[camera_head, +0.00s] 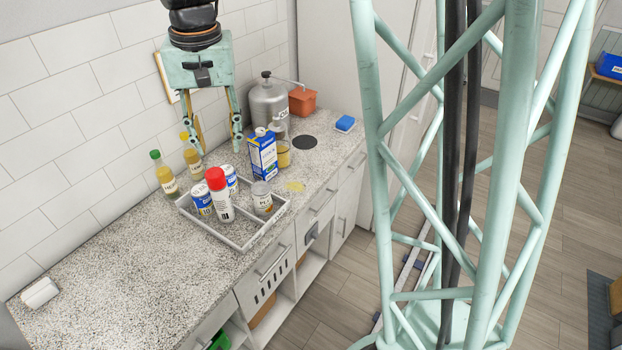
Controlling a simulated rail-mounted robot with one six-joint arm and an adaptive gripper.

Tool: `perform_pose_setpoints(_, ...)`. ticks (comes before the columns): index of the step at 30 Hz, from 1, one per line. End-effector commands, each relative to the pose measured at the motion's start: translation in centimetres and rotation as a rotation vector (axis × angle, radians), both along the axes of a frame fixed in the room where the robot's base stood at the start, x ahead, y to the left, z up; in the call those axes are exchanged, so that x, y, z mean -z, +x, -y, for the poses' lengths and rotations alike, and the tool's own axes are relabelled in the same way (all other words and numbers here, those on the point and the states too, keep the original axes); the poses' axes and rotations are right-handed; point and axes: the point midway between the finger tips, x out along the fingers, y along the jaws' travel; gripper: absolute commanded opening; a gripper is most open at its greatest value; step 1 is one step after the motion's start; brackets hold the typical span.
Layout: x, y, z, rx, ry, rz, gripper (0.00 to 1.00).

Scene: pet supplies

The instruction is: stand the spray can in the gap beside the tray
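The spray can (221,202), white with a red cap, stands upright inside the grey low-walled tray (211,231) on the speckled counter. Blue-and-white cans (202,204) stand beside and behind it, and a grey-lidded jar (262,200) stands to its right in the tray. My gripper (220,150) hangs above and behind the tray, pointing down. Its two fingers are wide apart with nothing between them. The tray floor between the cans is partly hidden.
Bottles (164,175) stand left behind the tray, by the tiled wall. A blue-white carton (263,153), metal canister (268,105), orange pot (301,100) and blue sponge (345,123) are beyond it. The counter's near left is clear except a white object (40,293).

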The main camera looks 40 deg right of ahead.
Motion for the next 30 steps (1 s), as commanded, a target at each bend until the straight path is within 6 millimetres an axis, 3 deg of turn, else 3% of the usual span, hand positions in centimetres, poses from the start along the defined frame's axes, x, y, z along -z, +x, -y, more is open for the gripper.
perform_pose_setpoints(18,-7.5,-9.2,0.6,-0.124,-0.016,0.076,0.37)
perform_pose_setpoints(30,-10.5,-15.6,1.2,-0.198,-0.032,0.120,0.37)
